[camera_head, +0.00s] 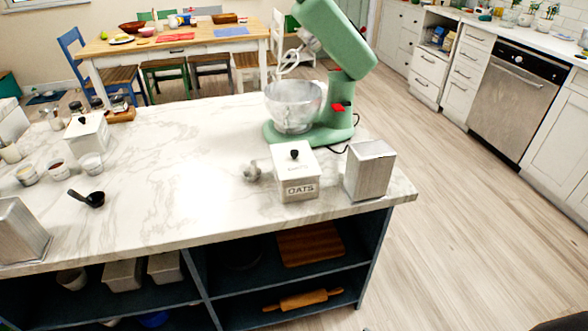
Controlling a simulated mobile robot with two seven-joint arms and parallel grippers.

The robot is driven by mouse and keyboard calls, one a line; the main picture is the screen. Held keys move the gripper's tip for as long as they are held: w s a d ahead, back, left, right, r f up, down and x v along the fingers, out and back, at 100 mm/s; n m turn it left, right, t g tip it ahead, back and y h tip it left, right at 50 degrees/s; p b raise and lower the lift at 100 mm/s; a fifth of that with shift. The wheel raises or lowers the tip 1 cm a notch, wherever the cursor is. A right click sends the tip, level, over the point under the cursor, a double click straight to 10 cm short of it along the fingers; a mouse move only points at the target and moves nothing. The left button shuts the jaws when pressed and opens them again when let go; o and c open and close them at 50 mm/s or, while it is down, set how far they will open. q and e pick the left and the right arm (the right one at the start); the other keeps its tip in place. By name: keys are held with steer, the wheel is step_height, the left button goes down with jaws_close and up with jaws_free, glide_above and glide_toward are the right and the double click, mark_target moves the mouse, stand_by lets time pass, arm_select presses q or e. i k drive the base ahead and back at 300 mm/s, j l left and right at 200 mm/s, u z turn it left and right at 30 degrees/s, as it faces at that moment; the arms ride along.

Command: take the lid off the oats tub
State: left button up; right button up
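The oats tub (297,189) is a white, square canister with "OATS" on its front. It stands upright on the marble counter near the front right edge. Its white lid (293,163) with a black knob sits on top of it. Neither of my grippers shows in this view, so nothing of mine is seen touching the tub or the lid.
A metal canister (370,170) stands close to the tub's right. A green stand mixer (325,60) with a glass bowl (293,106) is behind. A small grey object (252,171) lies to the left.

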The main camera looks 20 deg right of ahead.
mark_target(295, 160)
steer(key=l+u, duration=0.15)
steer(key=u, duration=0.35)
steer(key=l+u, duration=0.15)
steer(key=u, duration=0.3)
steer(key=l+u, duration=0.25)
steer(key=k+l+u, duration=0.15)
steer(key=l+u, duration=0.15)
steer(key=l, duration=0.15)
steer(key=k+l, duration=0.1)
steer(key=l, duration=0.25)
steer(key=k+l+u, duration=0.15)
steer(key=l, duration=0.25)
